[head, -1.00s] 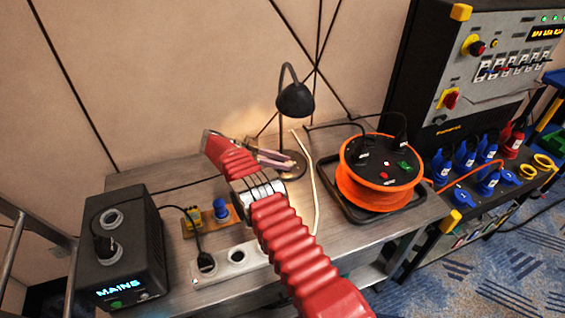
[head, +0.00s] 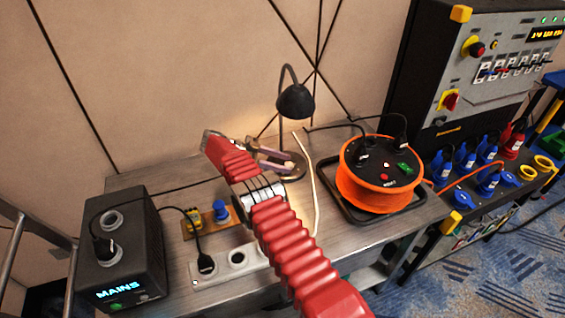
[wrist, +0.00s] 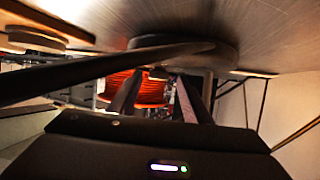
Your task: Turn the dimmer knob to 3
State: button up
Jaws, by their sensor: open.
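My gripper (head: 277,163) is at the lamp base, low over the table, with its fingers apart and nothing seen between them. Its fingers also show in the wrist view (wrist: 160,90), which looks upside down. The desk lamp (head: 295,100) has a dark shade; its round base is partly hidden by my gripper. I cannot make out a marked dimmer knob or its numbers. A blue knob-like piece (head: 221,209) stands upright on a small wooden board (head: 210,222), left of my arm and apart from my gripper.
An orange cable reel (head: 370,192) stands right of the lamp. A black MAINS box (head: 130,245) stands at the left. A white socket strip (head: 222,268) lies at the front, partly behind my arm. A dark panel cabinet (head: 470,75) stands at the right. Cables cross the table.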

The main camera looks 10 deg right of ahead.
jog(key=shift+r, duration=0.1)
notch_tip(320, 180, up, 10)
dwell(0.6)
jog(key=shift+c, duration=0.2)
